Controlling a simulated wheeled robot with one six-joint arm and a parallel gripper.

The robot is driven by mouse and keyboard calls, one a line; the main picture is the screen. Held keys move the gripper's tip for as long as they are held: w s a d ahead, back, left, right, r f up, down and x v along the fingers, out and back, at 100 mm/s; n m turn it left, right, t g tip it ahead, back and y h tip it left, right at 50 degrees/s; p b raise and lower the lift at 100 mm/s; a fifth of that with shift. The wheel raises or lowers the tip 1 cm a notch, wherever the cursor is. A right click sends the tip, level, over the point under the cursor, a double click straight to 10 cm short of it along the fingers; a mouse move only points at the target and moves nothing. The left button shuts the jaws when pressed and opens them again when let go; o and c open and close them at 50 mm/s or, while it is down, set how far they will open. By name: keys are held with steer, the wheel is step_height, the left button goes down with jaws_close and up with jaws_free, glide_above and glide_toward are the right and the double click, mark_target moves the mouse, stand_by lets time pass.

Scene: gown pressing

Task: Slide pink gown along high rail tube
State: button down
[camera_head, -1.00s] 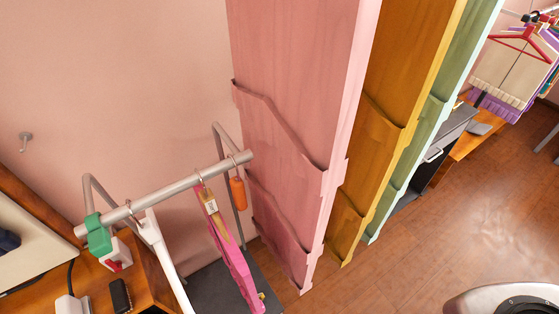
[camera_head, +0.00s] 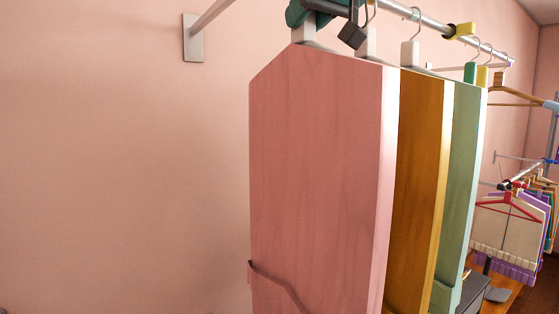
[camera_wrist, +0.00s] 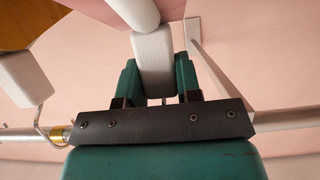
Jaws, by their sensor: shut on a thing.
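The pink gown (camera_head: 315,180) hangs as a tall flat panel below the high rail tube (camera_head: 432,22), left of the other gowns. My gripper (camera_head: 318,20) is at its top, beside the rail. In the wrist view, the two green fingers of my gripper (camera_wrist: 156,85) are shut on a pale grip block (camera_wrist: 153,58), one on each side. This block also shows at the gown's top in the head view (camera_head: 314,36). The rail tube (camera_wrist: 278,121) runs behind my gripper in the wrist view. The gown's hook is mostly hidden by my gripper.
An orange gown (camera_head: 421,160) and a green gown (camera_head: 465,170) hang close on the right. A yellow clip (camera_head: 461,31) sits on the rail. More garments (camera_head: 507,235) hang far right.

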steer(key=shift+f, duration=0.1)
stand_by(0.5)
steer(key=c, duration=0.7)
jaws_free()
steer(key=shift+f, duration=0.1)
steer(key=shift+b+v, duration=0.3)
steer(key=shift+v, duration=1.2)
